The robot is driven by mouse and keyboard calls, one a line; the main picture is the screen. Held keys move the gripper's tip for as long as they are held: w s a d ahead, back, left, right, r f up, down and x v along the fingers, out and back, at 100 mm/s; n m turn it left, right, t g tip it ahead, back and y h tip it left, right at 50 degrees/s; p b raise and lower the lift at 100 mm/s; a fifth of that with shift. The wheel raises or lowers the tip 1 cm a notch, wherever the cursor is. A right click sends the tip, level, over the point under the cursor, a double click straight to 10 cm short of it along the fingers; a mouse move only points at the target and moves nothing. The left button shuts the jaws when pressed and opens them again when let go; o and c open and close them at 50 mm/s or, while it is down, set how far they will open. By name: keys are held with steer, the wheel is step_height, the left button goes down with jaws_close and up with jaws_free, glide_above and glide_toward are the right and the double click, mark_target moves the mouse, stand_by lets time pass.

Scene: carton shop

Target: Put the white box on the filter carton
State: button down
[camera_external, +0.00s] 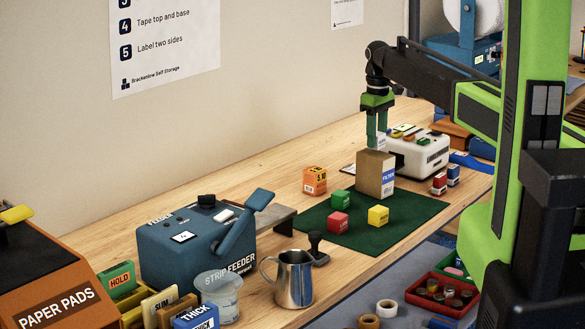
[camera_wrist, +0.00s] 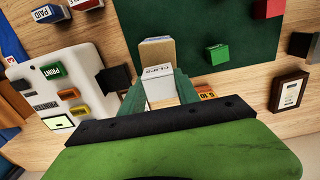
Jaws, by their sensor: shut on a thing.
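The filter carton (camera_external: 368,175) is a tall brown box with a blue and white FILTER label. It stands upright at the far end of the dark green mat (camera_external: 395,228). My gripper (camera_external: 377,140) points down over the carton, its green fingers shut on the small white box (camera_external: 381,141). The white box is at or just above the carton's top; I cannot tell whether they touch. In the wrist view the white box (camera_wrist: 160,82) sits between the fingertips of my gripper (camera_wrist: 160,90), and the carton (camera_wrist: 157,50) shows behind it, partly hidden.
A white printer (camera_external: 425,155) with coloured blocks on top stands close behind the carton. Green (camera_external: 341,199), red (camera_external: 338,222) and yellow (camera_external: 378,215) cubes lie on the mat. An orange box (camera_external: 315,180) is left of the carton. A blue strip feeder (camera_external: 190,250) stands nearer the front.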

step_height(320, 180, down, 2)
steer(key=shift+f+b, duration=0.1)
steer(key=shift+b, duration=0.2)
steer(key=shift+r, duration=0.35)
steer(key=shift+f, duration=0.25)
steer(key=c, duration=0.9)
jaws_free()
steer(key=shift+r, duration=0.1)
step_height(320, 180, up, 12)
steer(key=p, duration=1.2)
steer(key=shift+r, duration=0.15)
